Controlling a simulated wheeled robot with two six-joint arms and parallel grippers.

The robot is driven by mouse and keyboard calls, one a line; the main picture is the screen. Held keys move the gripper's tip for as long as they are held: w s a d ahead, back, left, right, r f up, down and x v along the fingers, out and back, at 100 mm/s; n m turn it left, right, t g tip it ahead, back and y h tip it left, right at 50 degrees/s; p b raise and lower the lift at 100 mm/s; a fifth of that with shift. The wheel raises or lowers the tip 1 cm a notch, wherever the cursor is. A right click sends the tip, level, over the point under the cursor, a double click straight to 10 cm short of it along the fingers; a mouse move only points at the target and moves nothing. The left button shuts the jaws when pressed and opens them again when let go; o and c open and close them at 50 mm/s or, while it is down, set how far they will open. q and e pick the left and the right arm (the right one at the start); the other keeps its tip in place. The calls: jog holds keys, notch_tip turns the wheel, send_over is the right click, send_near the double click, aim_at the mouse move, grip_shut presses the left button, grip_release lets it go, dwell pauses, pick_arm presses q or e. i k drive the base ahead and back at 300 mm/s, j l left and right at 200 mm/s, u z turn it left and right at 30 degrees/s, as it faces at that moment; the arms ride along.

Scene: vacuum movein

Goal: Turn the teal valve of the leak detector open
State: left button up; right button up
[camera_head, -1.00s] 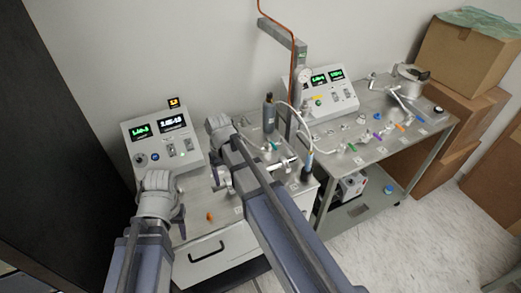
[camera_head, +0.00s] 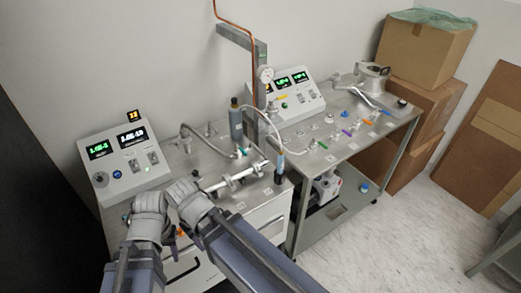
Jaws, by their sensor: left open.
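The leak detector appears to be the left cart with a grey display box (camera_head: 125,160). A small teal handle (camera_head: 243,152) shows on the pipework of its top, beside the grey bottle; whether it is the valve named cannot be made out for sure. My left gripper (camera_head: 170,228) is low over the front left of the cart top, open, its jaws largely hidden by its wrist. It is apart from the teal handle, to its lower left. My right arm's wrist (camera_head: 188,200) is close beside it on the right; its jaws are hidden.
A grey bottle (camera_head: 236,125) and a silver horizontal pipe (camera_head: 235,178) stand on the cart top. An orange part (camera_head: 181,233) lies near my left gripper. A second bench (camera_head: 350,150) with coloured handles and a display box is to the right.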

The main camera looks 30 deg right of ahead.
aim_at(236, 144)
jog(key=l+z, duration=0.15)
jog(key=z, duration=0.3)
jog(key=l+z, duration=0.15)
jog(key=z, duration=0.3)
jog(key=l+z, duration=0.2)
jog(key=z, duration=0.25)
jog(key=i, duration=0.45)
jog(key=l+z, duration=0.05)
